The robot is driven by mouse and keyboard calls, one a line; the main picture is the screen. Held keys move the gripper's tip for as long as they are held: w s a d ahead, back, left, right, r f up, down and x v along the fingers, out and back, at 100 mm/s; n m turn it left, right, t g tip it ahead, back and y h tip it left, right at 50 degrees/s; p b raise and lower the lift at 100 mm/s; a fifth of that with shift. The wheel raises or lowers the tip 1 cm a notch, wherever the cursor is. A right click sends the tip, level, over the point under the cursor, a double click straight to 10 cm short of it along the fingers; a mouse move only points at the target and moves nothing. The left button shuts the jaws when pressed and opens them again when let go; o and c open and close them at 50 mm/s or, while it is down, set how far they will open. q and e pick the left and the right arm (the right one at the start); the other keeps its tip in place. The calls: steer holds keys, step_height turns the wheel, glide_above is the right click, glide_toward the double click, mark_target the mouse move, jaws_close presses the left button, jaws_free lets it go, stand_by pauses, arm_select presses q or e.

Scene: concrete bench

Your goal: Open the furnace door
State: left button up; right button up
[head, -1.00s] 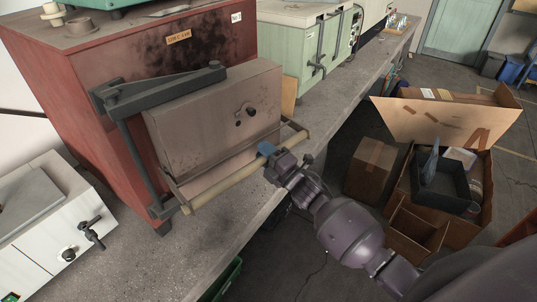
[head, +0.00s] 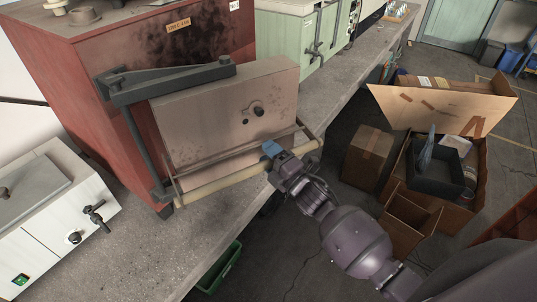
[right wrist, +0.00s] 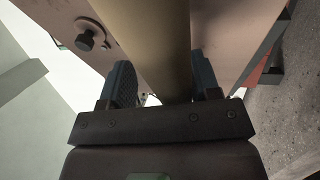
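The red furnace (head: 90,75) stands on the bench at the left of the head view. Its brownish door (head: 225,115) hangs from a dark metal arm frame (head: 170,82) and stands out from the furnace front. A pale bar handle (head: 225,182) runs along the door's lower front. My right gripper (head: 271,151) is at the right part of this handle. In the right wrist view the handle (right wrist: 160,45) passes between the two fingers of the gripper (right wrist: 163,85), which are closed around it. My left gripper is not in view.
A white unit (head: 55,220) stands on the bench at lower left, and a green unit (head: 290,45) behind the furnace. Open cardboard boxes (head: 440,103) and a closed box (head: 368,157) stand on the floor at right. A green bin (head: 220,268) is below the bench edge.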

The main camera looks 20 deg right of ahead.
steer(key=shift+s+d+r, duration=0.1)
steer(key=b+v, duration=0.1)
steer(key=v, duration=0.9)
steer(key=shift+s+d, duration=0.15)
steer(key=shift+s, duration=0.2)
steer(key=s+d, duration=0.7)
steer(key=s, duration=0.3)
steer(key=shift+f+p, duration=0.3)
steer(key=shift+p, duration=0.1)
stand_by(1.1)
stand_by(0.4)
